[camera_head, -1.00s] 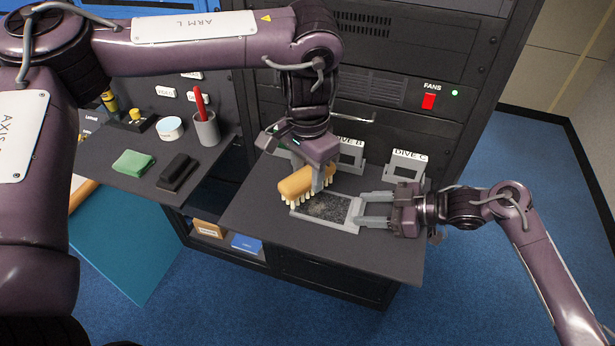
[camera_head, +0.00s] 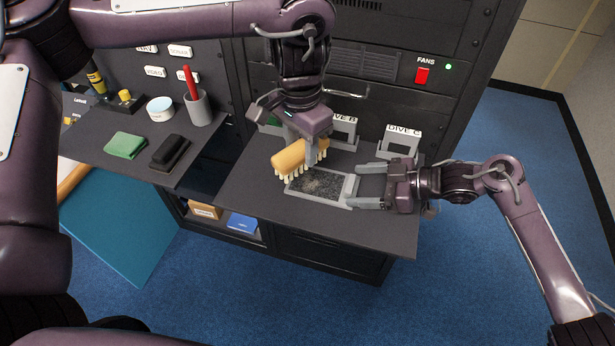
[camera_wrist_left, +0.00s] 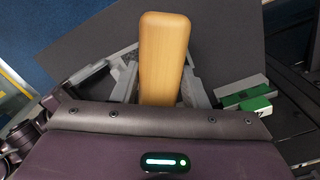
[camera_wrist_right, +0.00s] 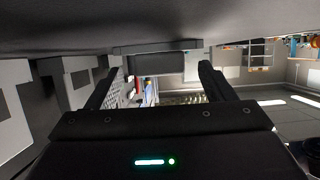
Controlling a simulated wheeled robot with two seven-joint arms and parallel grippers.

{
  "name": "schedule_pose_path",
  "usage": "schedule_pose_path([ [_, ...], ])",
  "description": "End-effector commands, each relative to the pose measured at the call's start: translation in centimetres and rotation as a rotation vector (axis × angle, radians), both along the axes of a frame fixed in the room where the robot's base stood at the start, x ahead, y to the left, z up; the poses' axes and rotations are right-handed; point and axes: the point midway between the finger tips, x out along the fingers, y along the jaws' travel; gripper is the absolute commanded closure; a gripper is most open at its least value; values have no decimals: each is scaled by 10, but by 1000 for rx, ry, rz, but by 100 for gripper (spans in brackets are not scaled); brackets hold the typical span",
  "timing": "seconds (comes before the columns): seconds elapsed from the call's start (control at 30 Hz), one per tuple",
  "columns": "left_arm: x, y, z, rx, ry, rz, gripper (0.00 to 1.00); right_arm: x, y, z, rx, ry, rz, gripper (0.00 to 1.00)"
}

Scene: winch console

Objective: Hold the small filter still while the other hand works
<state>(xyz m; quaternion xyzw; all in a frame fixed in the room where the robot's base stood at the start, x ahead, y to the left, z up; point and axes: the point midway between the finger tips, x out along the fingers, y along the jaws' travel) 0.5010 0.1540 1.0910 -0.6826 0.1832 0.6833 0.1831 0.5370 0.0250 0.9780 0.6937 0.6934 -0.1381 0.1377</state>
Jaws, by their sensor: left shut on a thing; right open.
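The small filter (camera_head: 318,185), a dark speckled mesh in a pale grey frame, lies flat on the grey console shelf in the head view. My left gripper (camera_head: 312,156) is shut on a brush with a tan back and pale bristles (camera_head: 291,158), above the filter's far left part. The brush's back (camera_wrist_left: 163,55) also shows in the left wrist view. I cannot tell if the bristles touch the mesh. My right gripper (camera_head: 358,186) is open at the filter's right end, its fingertips by the frame's near and far corners. Contact there is unclear.
Grey holders labelled DIVE B (camera_head: 343,131) and DIVE C (camera_head: 402,141) stand behind the filter. On the left shelf are a green cloth (camera_head: 125,145), a black block (camera_head: 170,152), a white tub (camera_head: 160,109) and a cup with a red item (camera_head: 198,108). The front right shelf is clear.

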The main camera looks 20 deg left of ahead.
Motion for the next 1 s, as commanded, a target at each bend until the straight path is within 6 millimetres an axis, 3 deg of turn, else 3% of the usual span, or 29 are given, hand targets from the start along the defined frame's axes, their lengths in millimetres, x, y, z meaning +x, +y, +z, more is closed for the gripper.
schedule_pose_path([
  [0.23,0,0,0,0,0,0,78,1,-17,7,-1,-1,-2,24],
  [0.5,0,0,0,0,0,0,78,1,-71,28,-3,-2,-3,24],
  [0.7,0,0,0,0,0,0,78,1,-100,41,-1,-1,-2,24],
  [1.0,0,0,0,0,0,0,78,0,-111,46,0,0,0,24],
])
